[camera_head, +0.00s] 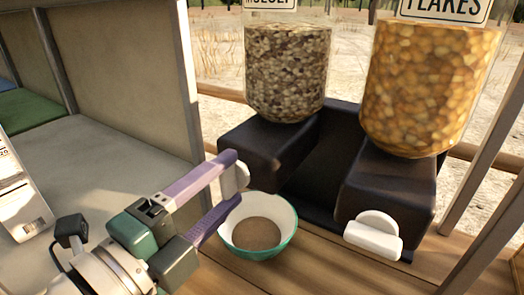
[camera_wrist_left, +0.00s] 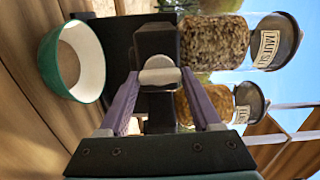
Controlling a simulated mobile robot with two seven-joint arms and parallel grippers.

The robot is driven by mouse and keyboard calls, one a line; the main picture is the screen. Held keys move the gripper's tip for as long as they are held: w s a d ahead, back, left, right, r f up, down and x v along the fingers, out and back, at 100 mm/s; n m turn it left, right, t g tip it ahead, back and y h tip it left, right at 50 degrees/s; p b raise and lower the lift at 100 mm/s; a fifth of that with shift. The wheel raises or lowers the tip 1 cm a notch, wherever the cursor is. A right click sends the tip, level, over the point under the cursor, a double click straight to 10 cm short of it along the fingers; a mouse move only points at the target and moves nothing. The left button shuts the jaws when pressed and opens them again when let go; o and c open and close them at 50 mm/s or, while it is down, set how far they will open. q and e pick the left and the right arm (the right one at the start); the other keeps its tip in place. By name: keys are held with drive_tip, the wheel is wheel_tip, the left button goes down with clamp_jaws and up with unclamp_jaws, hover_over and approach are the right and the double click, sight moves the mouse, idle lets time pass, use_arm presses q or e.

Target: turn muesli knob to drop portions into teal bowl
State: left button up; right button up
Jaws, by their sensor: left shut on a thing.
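The muesli dispenser (camera_head: 285,70) is a clear jar of brown flakes on a dark base. Its pale knob (camera_head: 235,178) sits at the front of that base, partly hidden by my fingers. My left gripper (camera_head: 236,181) has its purple fingers on either side of this knob and is shut on it. In the left wrist view the knob (camera_wrist_left: 160,74) lies between the fingertips. The teal bowl (camera_head: 285,243), white inside, stands upright on the wood just below and in front of the knob. A flat brown layer covers its bottom. My right gripper is not in view.
A flakes dispenser (camera_head: 427,90) with yellow contents stands to the right, with its own white knob (camera_head: 374,235). A white printed package (camera_head: 20,195) stands at the left edge. Wooden deck (camera_head: 310,270) is clear right of the bowl.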

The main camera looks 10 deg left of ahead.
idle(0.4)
use_arm(q)
drive_tip(key=o, duration=1.4)
drive_tip(key=shift+s, duration=0.1)
drive_tip(key=b+v, duration=0.1)
drive_tip(key=v, duration=0.8)
drive_tip(key=shift+s+a, duration=0.15)
drive_tip(key=shift+s, duration=0.2)
drive_tip(key=shift+r, duration=0.1)
